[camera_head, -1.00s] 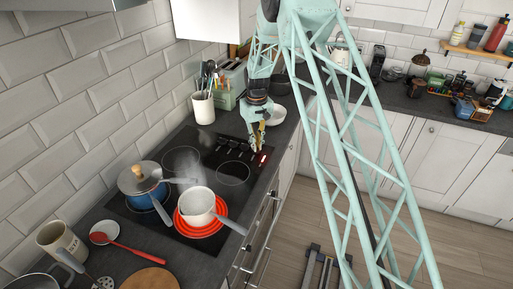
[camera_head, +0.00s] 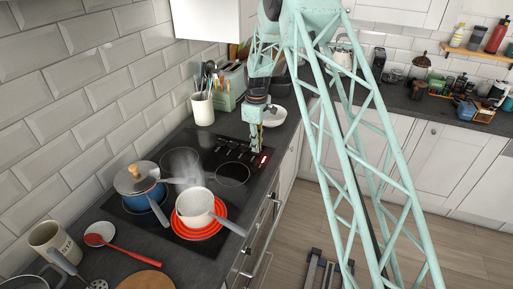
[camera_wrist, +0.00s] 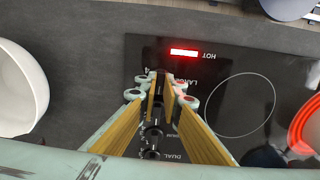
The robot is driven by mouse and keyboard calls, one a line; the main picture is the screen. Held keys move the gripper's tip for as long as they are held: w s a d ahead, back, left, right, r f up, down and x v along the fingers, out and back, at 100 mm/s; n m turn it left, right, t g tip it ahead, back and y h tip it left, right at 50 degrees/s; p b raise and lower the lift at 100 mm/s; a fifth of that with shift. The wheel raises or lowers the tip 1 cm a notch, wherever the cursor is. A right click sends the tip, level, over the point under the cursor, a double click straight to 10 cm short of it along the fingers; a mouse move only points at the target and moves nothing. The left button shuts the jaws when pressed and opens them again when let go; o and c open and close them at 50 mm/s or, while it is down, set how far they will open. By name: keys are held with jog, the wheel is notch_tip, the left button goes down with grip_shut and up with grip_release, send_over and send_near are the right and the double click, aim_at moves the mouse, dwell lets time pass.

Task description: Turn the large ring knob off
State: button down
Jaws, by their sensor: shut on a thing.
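The large ring knob (camera_wrist: 157,89) is a small black knob between my fingertips in the wrist view. The start of a "LARGE" label shows upside down beside it. My gripper (camera_wrist: 158,84) has wood-coloured fingers and is shut on this knob. In the head view my gripper (camera_head: 256,145) points down at the right end of the knob row, hiding the held knob. The black cooktop (camera_head: 211,160) carries a lit red "HOT" indicator (camera_wrist: 184,53). A ring under the white saucepan (camera_head: 196,202) glows orange-red.
More black knobs (camera_wrist: 152,131) line up close to my fingers. A blue pot (camera_head: 146,191) stands at the cooktop's left, with steam nearby. A white bowl (camera_wrist: 17,88) sits beside the cooktop. An empty ring (camera_head: 233,174) lies in front of the knobs.

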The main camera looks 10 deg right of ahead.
jog(key=shift+n, duration=0.3)
jog(key=c, duration=2.8)
grip_release()
jog(key=shift+r, duration=0.1)
jog(key=shift+r, duration=5.95)
jog(key=shift+r, duration=0.1)
